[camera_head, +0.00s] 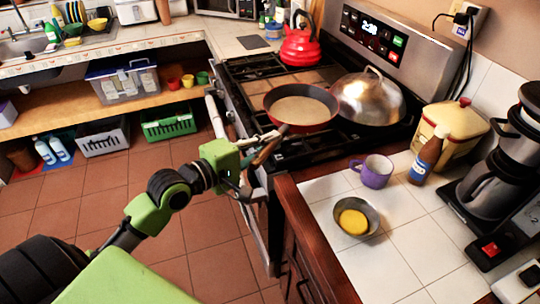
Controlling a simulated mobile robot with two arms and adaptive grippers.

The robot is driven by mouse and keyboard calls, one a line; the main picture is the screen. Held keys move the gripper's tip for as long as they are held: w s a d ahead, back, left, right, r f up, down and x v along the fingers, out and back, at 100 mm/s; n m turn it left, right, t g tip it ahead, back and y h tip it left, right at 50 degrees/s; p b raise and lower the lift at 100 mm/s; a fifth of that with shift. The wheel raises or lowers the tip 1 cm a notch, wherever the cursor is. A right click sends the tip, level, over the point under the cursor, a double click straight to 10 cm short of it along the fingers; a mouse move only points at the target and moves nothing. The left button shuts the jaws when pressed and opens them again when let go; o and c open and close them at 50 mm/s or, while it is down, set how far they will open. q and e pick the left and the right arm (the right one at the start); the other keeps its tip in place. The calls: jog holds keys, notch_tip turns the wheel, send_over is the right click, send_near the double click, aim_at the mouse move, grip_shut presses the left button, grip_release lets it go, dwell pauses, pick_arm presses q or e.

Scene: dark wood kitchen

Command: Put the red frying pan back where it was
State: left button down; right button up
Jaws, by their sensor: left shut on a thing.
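The red frying pan (302,116) has a beige inside and looks empty. It is level over the front burners of the stove, left of the domed metal lid; I cannot tell whether it rests on the grate or is slightly above it. Its brown handle points toward the front edge of the stove. My green left gripper (262,150) reaches in from the left and is shut on this handle, partly hiding it. My right gripper is not in view.
A domed silver lid (368,97) sits right of the pan, and a red kettle (299,46) stands behind it. On the right counter are a purple mug (373,171), a bowl (356,217), a brown bottle (427,159) and a coffee maker (505,165).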

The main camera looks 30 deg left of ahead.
pick_arm(q)
jog(key=w+a+f+b, duration=0.1)
jog(key=w+f, duration=0.3)
jog(key=f, duration=0.4)
jog(key=shift+w+a+f, duration=0.3)
jog(key=shift+a, duration=0.4)
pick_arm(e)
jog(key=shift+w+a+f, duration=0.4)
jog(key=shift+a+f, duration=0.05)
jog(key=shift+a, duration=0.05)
pick_arm(q)
jog(key=shift+f, duration=0.35)
jog(key=c, duration=2.5)
grip_release()
jog(key=shift+f+b, duration=0.25)
jog(key=shift+b, duration=0.05)
jog(key=o, duration=0.4)
jog(key=shift+s+r, duration=0.1)
jog(key=shift+s, duration=0.05)
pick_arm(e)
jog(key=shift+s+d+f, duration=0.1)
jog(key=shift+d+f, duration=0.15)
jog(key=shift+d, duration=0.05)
